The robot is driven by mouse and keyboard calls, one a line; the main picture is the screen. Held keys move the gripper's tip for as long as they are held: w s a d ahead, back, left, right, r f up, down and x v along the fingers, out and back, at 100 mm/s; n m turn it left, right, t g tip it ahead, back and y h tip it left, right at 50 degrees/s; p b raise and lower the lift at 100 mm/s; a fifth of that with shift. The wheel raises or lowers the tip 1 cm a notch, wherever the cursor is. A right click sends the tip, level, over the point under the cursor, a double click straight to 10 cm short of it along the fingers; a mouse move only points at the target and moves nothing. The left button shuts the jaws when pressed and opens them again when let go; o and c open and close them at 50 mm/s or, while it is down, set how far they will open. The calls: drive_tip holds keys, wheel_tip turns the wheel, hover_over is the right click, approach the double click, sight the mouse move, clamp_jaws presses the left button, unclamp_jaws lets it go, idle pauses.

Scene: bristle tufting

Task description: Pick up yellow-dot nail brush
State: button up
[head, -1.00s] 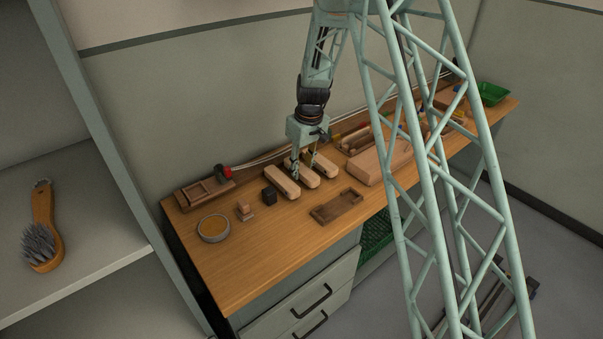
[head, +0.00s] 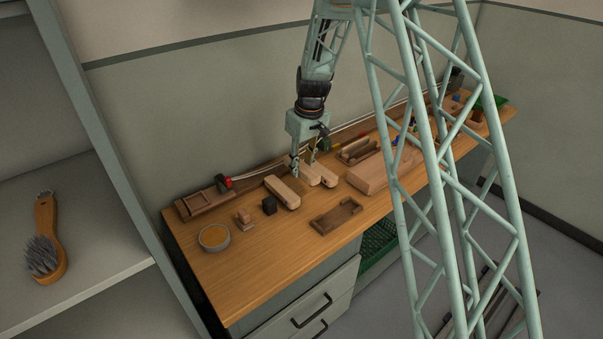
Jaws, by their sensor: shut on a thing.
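Several pale wooden nail brushes lie side by side near the middle of the bench. My gripper (head: 303,164) points down with its fingers shut on the middle brush (head: 309,178), which appears slightly raised. The left brush (head: 284,193) lies on the bench, just left of my gripper. The right brush (head: 326,175) lies close beside the held one, partly hidden by it and the fingers. No yellow dot can be made out on any of them at this size, and the bristles are hidden.
A wooden tray (head: 336,216) lies in front, and a large pale block (head: 382,175) to the right. The front left bench top is clear.

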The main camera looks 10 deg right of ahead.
sight(301, 165)
drive_tip(key=shift+r+p, duration=0.3)
drive_tip(key=shift+r, duration=1.85)
